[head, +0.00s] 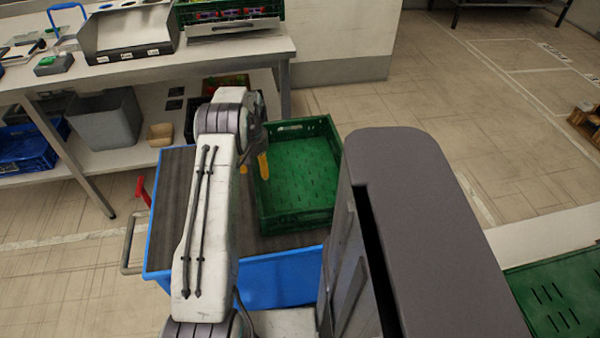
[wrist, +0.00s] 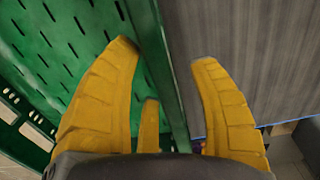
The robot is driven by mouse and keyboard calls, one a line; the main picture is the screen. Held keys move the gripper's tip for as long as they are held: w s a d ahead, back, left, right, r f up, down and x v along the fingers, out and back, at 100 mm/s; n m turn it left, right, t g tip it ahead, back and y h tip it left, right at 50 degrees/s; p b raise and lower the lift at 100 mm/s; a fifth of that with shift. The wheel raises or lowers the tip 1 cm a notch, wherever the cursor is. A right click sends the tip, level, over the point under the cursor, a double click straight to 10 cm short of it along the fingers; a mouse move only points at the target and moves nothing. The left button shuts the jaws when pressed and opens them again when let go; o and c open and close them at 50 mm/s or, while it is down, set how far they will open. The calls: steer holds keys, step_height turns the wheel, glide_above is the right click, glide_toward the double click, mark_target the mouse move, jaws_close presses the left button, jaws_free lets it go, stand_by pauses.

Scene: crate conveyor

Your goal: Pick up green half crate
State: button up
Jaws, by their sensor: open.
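The green half crate (head: 304,168) is empty and stands upright on the right part of a dark ribbed top with blue sides (head: 285,279). My gripper (head: 254,166) has yellow fingers and is at the crate's left wall. In the wrist view my gripper (wrist: 163,55) is open, with its fingers apart on either side of the green crate wall (wrist: 165,75). One long finger is over the crate's slotted inside and the other is over the grey ribbed surface. I cannot tell whether any finger touches the wall. My arm hides part of the ribbed top.
A white workbench (head: 190,58) with bins below stands behind and to the left. A green crate with goods (head: 230,12) is on it. Another green crate (head: 560,295) shows at the lower right. A red-handled trolley (head: 140,222) stands left. Open floor lies to the right.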

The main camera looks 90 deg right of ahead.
steer(key=shift+c, duration=0.2)
jaws_close()
steer(key=shift+r, duration=0.1)
stand_by(0.4)
